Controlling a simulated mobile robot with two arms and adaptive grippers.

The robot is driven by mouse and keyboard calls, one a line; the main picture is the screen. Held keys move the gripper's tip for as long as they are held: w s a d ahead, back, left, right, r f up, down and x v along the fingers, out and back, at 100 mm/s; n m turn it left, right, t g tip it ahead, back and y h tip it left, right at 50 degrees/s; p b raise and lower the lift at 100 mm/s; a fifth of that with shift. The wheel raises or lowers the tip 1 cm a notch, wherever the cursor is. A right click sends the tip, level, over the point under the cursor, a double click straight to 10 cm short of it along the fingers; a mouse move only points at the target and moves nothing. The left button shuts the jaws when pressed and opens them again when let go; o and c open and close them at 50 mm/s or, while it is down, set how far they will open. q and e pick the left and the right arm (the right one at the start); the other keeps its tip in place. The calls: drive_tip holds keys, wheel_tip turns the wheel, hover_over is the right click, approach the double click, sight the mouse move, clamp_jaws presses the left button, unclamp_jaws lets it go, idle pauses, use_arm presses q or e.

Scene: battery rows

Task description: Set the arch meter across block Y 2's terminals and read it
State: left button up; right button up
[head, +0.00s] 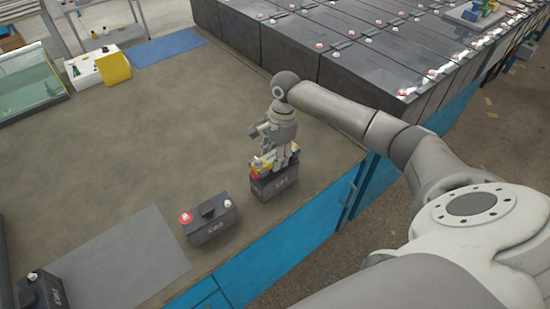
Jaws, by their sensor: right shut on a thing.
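My right gripper (275,150) points down over a dark battery block (275,184) near the bench's front edge. It is shut on a small yellow piece, which looks like the arch meter (258,164), at the top of that block. The gripper hides most of the meter, its display and the block's terminals, so I cannot tell whether its feet touch them. A second dark block (211,228) with a red and a white terminal stands to the left. A third block (44,291) is at the bottom left. The labels are too small to read surely. My left gripper is not in view.
The brown bench top (170,130) is mostly clear. A grey mat (125,255) lies at the lower left, a blue mat (165,46) at the back. A glass tank (30,78) and a white box with a yellow panel (115,66) stand back left. Large battery rows (330,50) fill the back right.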

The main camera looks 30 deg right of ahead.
clamp_jaws()
drive_tip(key=shift+r, duration=0.1)
